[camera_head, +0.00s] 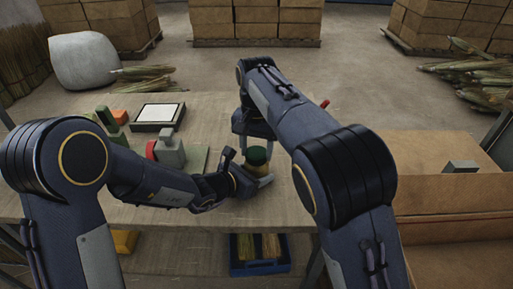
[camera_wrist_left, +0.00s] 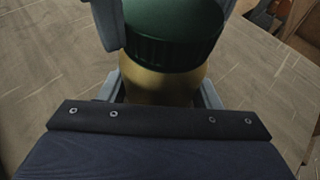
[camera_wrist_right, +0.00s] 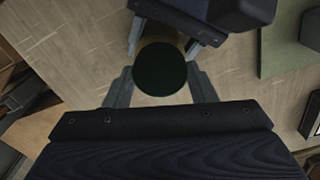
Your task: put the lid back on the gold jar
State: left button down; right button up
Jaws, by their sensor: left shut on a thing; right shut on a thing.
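The gold jar (camera_head: 256,170) stands on the wooden table, with its gold body (camera_wrist_left: 165,86) clear in the left wrist view. My left gripper (camera_head: 256,180) is shut around the jar's body from the side. The dark green lid (camera_head: 257,156) is at the jar's mouth, and no gap shows between them in the left wrist view (camera_wrist_left: 175,35). Whether it is screwed down cannot be told. My right gripper (camera_wrist_right: 160,84) is above the jar, pointing down, with its fingers on both sides of the lid (camera_wrist_right: 160,70).
A grey device with a red part (camera_head: 170,150) and a white-topped square tray (camera_head: 158,116) are on the table to the left. Cardboard boxes (camera_head: 450,185) stand at the right. A blue crate (camera_head: 260,265) is below the table's front edge.

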jog(key=o, duration=1.2)
notch_tip(320, 180, up, 12)
jog(key=shift+r, duration=0.1)
pick_arm(q)
jog(key=shift+c, duration=1.9)
grip_release()
